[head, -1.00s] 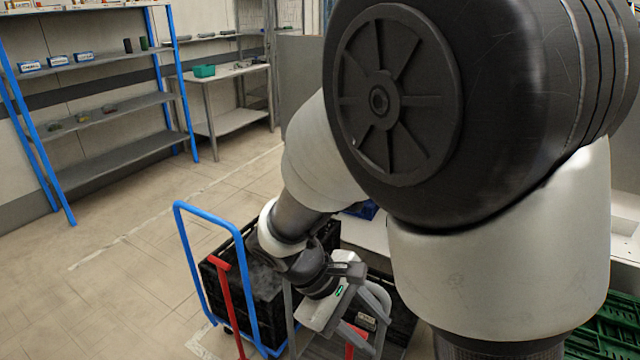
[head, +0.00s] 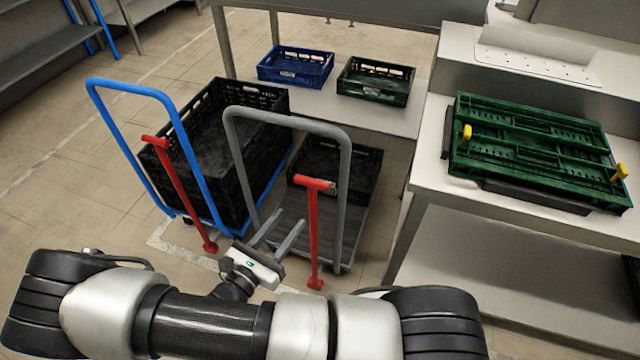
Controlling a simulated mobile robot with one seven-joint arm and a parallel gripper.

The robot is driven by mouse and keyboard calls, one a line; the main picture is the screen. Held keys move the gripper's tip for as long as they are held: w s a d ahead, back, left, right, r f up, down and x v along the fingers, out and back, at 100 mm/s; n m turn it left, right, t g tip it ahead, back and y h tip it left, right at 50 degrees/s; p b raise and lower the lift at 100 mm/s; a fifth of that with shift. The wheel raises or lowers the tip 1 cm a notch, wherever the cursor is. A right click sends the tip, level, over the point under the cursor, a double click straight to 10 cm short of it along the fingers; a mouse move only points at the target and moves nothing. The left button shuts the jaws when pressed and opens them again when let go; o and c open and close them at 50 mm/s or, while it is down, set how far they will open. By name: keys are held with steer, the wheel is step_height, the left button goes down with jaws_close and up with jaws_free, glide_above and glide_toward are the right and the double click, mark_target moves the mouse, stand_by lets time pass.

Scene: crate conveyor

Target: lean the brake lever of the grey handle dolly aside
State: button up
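The grey handle dolly (head: 344,190) stands in the middle of the head view, with a black crate (head: 366,170) at the far end of its deck. Its red brake lever (head: 313,235) stands nearly upright in the picture at the near side, with a crossbar on top. My gripper (head: 289,219) is just left of this lever, with its two grey fingers spread apart and pointing away from me. Nothing shows between the fingers. They overlap the grey handle's left post in the picture; I cannot tell whether they touch it. The lever seems apart from the fingers.
Close on the left is a dolly with a blue handle (head: 186,140), its own red lever (head: 178,190) and a black crate (head: 262,97). Behind stand a blue crate (head: 296,68) and a green crate (head: 375,82) on a low table. Green crates (head: 530,150) lie on the right bench.

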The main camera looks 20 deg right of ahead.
mark_target(320, 182)
steer(key=b+x, duration=0.2)
steer(key=x, duration=1.4)
jaws_close()
